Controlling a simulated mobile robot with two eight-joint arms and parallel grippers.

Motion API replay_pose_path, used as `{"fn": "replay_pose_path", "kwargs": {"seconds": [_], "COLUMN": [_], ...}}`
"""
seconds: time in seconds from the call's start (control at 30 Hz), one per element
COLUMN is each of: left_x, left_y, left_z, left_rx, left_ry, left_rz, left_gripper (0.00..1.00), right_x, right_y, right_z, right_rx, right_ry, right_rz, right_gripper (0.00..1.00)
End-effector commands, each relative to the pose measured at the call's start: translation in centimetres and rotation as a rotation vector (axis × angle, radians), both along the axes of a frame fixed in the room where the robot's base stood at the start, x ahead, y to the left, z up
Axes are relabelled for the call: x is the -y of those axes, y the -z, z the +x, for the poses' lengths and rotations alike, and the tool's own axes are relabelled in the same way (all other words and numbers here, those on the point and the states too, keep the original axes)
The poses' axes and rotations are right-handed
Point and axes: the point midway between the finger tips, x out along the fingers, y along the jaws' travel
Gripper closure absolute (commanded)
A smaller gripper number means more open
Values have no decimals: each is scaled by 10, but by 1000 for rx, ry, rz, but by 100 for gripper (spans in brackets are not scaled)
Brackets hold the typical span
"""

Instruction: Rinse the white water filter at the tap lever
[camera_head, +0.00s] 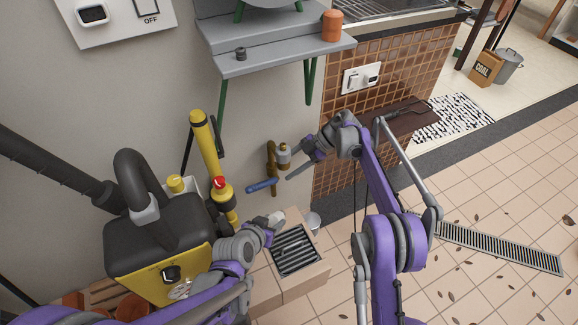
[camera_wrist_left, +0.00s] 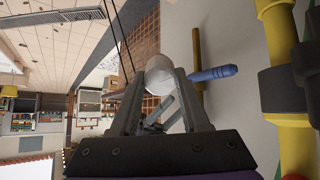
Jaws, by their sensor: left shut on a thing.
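The white water filter (camera_wrist_left: 161,70) is held between the fingertips of my left gripper (camera_wrist_left: 158,88) in the left wrist view. In the head view the filter (camera_head: 276,217) shows as a small pale end at my left gripper (camera_head: 270,222), below the tap and beside the floor drain. The tap lever (camera_head: 262,186) is blue, on a brass pipe (camera_head: 272,160) on the wall; in the left wrist view the lever (camera_wrist_left: 213,73) is just right of the filter, apart from it in the picture. My right gripper (camera_head: 298,163) is empty, its fingers apart beside the tap.
A dark slatted drain (camera_head: 295,250) in a tiled block lies below the tap. A yellow pipe (camera_head: 208,145) and a yellow-black machine (camera_head: 165,265) crowd the left. A grey shelf (camera_head: 280,55) is above. Open tiled floor lies right.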

Motion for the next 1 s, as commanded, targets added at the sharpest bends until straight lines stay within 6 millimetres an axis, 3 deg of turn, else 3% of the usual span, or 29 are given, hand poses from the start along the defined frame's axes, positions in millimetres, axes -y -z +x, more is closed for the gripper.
{"fn": "replay_pose_path", "kwargs": {"seconds": [0.27,0.8,1.0], "left_x": [-2,-21,-23], "left_y": [-4,-38,-41], "left_z": [-4,-40,-45], "left_rx": [0,0,0], "left_ry": [-1,-1,-1], "left_rz": [0,1,-1], "left_gripper": [100,100,100], "right_x": [0,0,0], "right_y": [-4,-36,-38], "right_z": [0,-4,-5], "right_rx": [1,9,9], "right_ry": [-1,0,0], "right_rz": [0,0,0], "right_gripper": [40,40,40]}}
